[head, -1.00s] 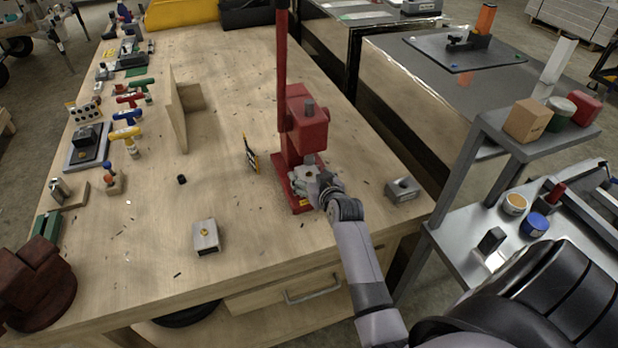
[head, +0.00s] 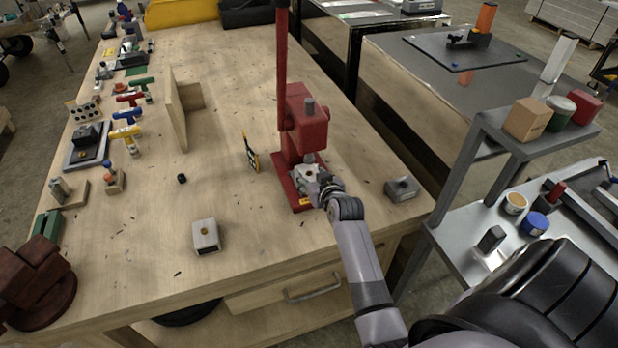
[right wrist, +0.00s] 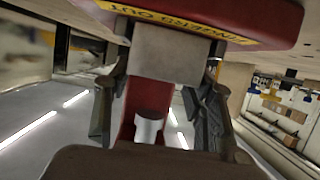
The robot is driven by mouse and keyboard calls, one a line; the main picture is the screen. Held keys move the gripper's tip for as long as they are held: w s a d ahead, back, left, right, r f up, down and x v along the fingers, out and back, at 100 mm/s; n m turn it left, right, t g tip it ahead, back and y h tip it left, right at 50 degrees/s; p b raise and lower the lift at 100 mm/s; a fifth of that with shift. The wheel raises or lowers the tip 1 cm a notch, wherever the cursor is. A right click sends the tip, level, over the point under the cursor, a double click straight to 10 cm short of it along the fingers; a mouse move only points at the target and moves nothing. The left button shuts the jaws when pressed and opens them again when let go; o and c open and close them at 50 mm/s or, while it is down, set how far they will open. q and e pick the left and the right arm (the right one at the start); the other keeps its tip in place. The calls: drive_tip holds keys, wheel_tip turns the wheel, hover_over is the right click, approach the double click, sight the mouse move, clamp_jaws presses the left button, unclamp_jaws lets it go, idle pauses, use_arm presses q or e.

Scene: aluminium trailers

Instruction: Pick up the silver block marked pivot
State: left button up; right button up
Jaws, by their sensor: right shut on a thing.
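My right gripper (head: 312,178) is at the base of the red press (head: 304,130). It is shut on a silver block (right wrist: 168,55), which shows between the two fingers in the right wrist view. In the head view this block (head: 305,171) sits low under the press ram, partly hidden by the fingers. I cannot read any pivot mark on it. The right wrist view is upside down, with the press base (right wrist: 215,22) and its yellow label at the top, close to the block. My left gripper is not in view.
Another grey block (head: 402,188) lies right of the press. A small sign (head: 251,153) stands left of it. A dark red vise (head: 38,285) is at the front left.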

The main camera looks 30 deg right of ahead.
sight(312, 178)
drive_tip(key=shift+r, duration=0.1)
drive_tip(key=shift+c, duration=0.4)
drive_tip(key=shift+r+b, duration=0.5)
drive_tip(key=shift+r, duration=1)
drive_tip(key=shift+s+r, duration=0.15)
drive_tip(key=s+a+b, duration=0.4)
drive_tip(key=s, duration=1.3)
drive_tip(key=shift+s+a+r, duration=0.1)
